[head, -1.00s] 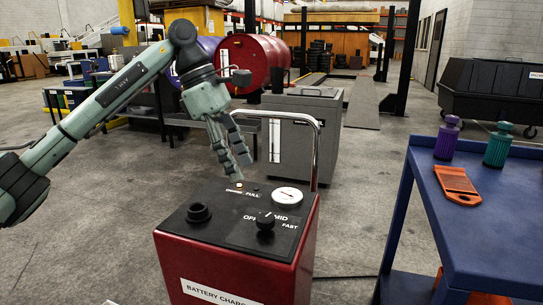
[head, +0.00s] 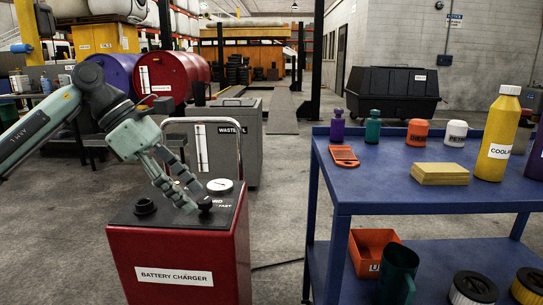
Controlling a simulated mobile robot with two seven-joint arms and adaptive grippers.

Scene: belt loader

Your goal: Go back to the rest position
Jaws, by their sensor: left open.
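My left gripper (head: 197,197) reaches in from the left over the top of the red battery charger (head: 178,250). Its fingers point down and to the right, apart, with nothing seen between them. The tips are close to the black dial knob (head: 205,204) on the charger's top; whether they touch it I cannot tell. The fingers hide part of the panel lettering. A round white gauge (head: 219,185) and a black round socket (head: 145,206) also sit on the top. My right gripper is not in view.
A blue cart (head: 430,209) on the right holds bottles, jars, an orange scraper (head: 344,156) and a yellow block (head: 440,174). A grey waste bin (head: 233,152) and red drum (head: 175,77) stand behind the charger. Floor shows between charger and cart.

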